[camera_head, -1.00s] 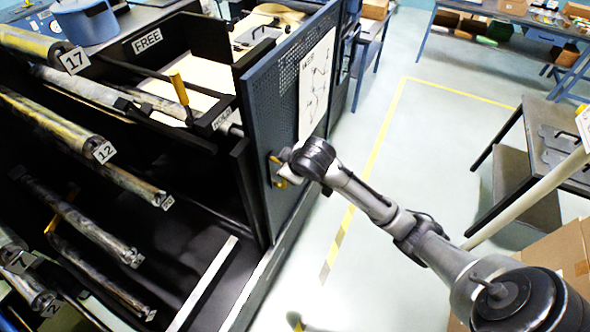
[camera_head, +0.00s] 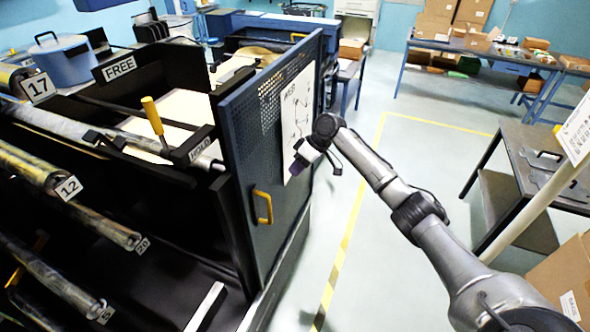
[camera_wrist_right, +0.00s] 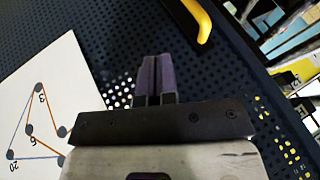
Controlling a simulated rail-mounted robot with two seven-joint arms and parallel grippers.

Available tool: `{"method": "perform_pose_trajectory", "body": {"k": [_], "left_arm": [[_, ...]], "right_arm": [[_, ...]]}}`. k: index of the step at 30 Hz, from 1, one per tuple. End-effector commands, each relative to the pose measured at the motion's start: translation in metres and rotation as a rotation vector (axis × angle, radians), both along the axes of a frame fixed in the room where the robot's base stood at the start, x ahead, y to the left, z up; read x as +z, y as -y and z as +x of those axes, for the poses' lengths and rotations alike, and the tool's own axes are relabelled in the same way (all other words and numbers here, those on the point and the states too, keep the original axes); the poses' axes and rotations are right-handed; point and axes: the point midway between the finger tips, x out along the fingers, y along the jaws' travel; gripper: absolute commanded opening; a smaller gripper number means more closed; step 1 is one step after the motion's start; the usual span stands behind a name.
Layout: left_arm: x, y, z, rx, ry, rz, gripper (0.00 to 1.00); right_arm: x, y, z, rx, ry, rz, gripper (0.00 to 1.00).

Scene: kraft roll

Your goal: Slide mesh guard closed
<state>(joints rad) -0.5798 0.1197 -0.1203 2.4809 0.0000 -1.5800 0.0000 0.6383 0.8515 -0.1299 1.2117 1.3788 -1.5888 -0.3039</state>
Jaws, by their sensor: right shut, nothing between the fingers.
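The mesh guard (camera_head: 240,115) is a dark blue upright panel with small perforations, at the end of the black roll rack. It also fills much of the right wrist view (camera_wrist_right: 100,40). Its yellow handle (camera_head: 263,207) is on its outer face; part of the handle shows at the top of the wrist view (camera_wrist_right: 188,14). My right gripper (camera_head: 295,165) is beside the panel, above and to the right of the handle, apart from it. In the wrist view its fingers (camera_wrist_right: 154,65) are together and empty. My left gripper is not in view.
A white sheet with a line diagram (camera_head: 299,115) is on the panel beside my gripper. Rolls with number tags (camera_head: 100,210) lie in the rack at left. A dark table (camera_head: 545,165) and cardboard box (camera_head: 555,285) stand at right. The floor between is clear.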

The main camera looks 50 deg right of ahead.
Motion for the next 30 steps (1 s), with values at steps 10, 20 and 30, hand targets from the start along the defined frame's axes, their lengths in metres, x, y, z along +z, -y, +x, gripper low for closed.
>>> {"method": "perform_pose_trajectory", "body": {"k": [10, 20, 30], "left_arm": [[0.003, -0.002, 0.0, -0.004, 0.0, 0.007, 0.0], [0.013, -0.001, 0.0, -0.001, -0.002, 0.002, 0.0], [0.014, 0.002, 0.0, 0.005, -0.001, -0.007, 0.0]], "right_arm": [[-0.053, -0.034, 0.022, 0.001, -0.002, 0.002, 0.0], [-0.058, -0.069, 0.02, 0.002, -0.002, -0.002, 0.0], [-0.058, -0.076, 0.02, -0.001, -0.001, -0.002, 0.0]]}}
